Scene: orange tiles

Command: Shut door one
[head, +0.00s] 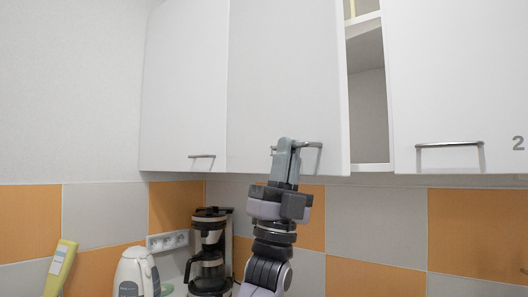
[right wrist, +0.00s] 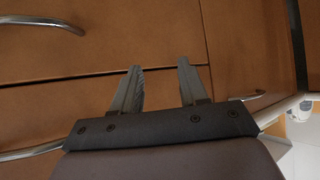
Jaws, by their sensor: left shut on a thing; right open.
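A white cabinet door (head: 284,80) in the middle of the wall cabinets stands partly open, with the inside of the cabinet (head: 368,110) showing to its right. No number is visible on this door. My left gripper (head: 287,150) is at the lower edge of the door, shut on its metal handle (head: 312,146). My right gripper (right wrist: 160,88) shows in the right wrist view, open and empty, in front of brown drawer fronts (right wrist: 110,45).
A closed door marked 2 (head: 455,70) is on the right and another closed door (head: 185,85) on the left. A coffee maker (head: 209,250) and a white kettle (head: 135,272) stand below. Metal drawer handles (right wrist: 45,22) are near my right gripper.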

